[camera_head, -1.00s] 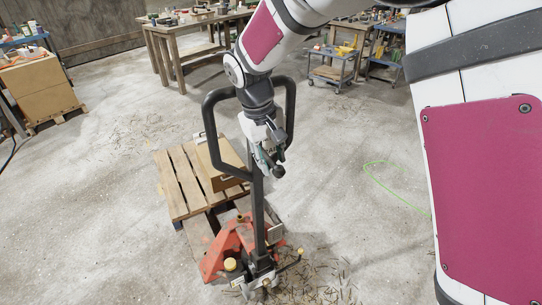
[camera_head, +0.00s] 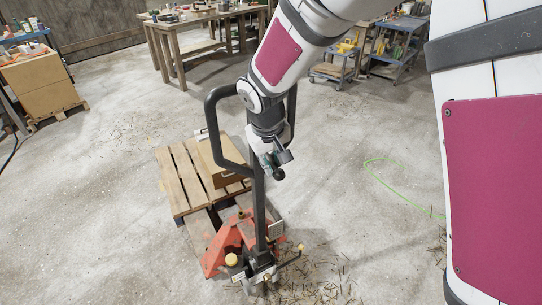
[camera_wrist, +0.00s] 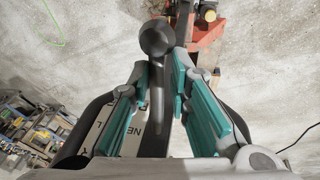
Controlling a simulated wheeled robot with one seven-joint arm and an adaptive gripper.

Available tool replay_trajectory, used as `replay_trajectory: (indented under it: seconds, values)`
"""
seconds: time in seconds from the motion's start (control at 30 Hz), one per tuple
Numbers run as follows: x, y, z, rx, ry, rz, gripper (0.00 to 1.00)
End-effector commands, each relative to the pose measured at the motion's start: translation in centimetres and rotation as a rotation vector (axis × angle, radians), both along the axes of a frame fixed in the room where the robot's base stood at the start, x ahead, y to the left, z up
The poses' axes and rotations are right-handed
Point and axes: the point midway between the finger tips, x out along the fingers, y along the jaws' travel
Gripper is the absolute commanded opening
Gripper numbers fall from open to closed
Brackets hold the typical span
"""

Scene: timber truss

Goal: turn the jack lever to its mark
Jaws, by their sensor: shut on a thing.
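The pallet jack's black loop handle (camera_head: 232,166) stands upright above its orange-red body (camera_head: 222,250). The jack lever, a dark rod (camera_wrist: 157,98) with a round black knob (camera_wrist: 157,38), lies between my gripper's teal fingers in the wrist view. The knob also shows in the head view (camera_head: 278,174). My gripper (camera_wrist: 167,72) is shut on the lever, inside the handle loop; in the head view it shows small (camera_head: 268,160). A white plate with black letters (camera_wrist: 112,125) lies behind the left finger, partly hidden. I cannot make out which mark the lever points to.
A wooden pallet (camera_head: 178,188) with a cardboard box (camera_head: 213,160) sits left of the handle. A workbench (camera_head: 192,22) and a blue-grey cart (camera_head: 333,68) stand at the back.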

Motion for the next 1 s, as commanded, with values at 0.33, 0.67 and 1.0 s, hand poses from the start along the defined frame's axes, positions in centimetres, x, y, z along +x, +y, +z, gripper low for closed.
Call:
replay_trajectory:
  seconds: [0.33, 0.67, 1.0]
  values:
    - [0.3, -0.5, -1.5, 0.078, -0.147, -0.001, 0.0]
    - [0.4, -0.6, -1.6, 0.089, -0.163, -0.003, 0.0]
    - [0.2, -0.4, -1.6, 0.091, -0.161, -0.002, 0.33]
